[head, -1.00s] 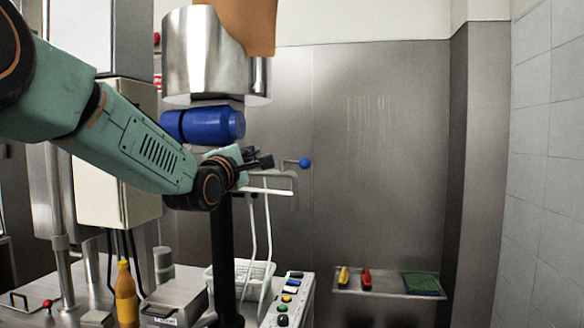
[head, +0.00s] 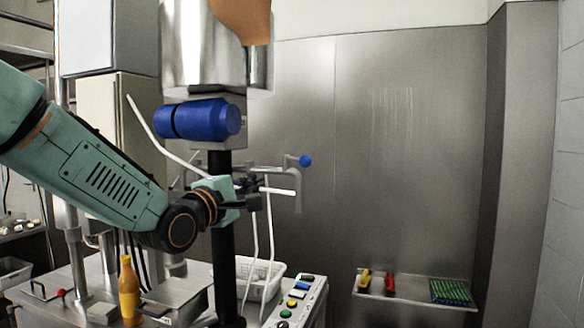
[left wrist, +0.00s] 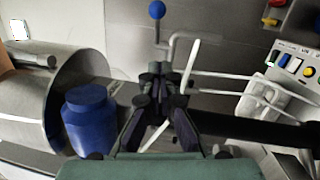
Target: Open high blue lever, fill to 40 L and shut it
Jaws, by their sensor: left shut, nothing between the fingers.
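The high blue lever (head: 305,161) shows its round blue knob on a thin metal arm, beside a grey bent pipe in front of the steel wall. The knob also shows in the left wrist view (left wrist: 157,10). My left gripper (head: 255,194) is left of the knob and a little lower, shut and empty. In the left wrist view its fingertips (left wrist: 164,72) point toward the bent pipe, and the knob is beyond them, apart. A thin white rod crosses behind the gripper. I cannot make out a 40 L mark. My right gripper is not in view.
A blue cylindrical unit (head: 205,119) sits below a steel vessel (head: 195,50), above a black column (head: 223,255). A white basket (head: 272,268), a button panel (head: 297,300) and an orange bottle (head: 129,292) are below. A wall shelf (head: 410,298) holds coloured items.

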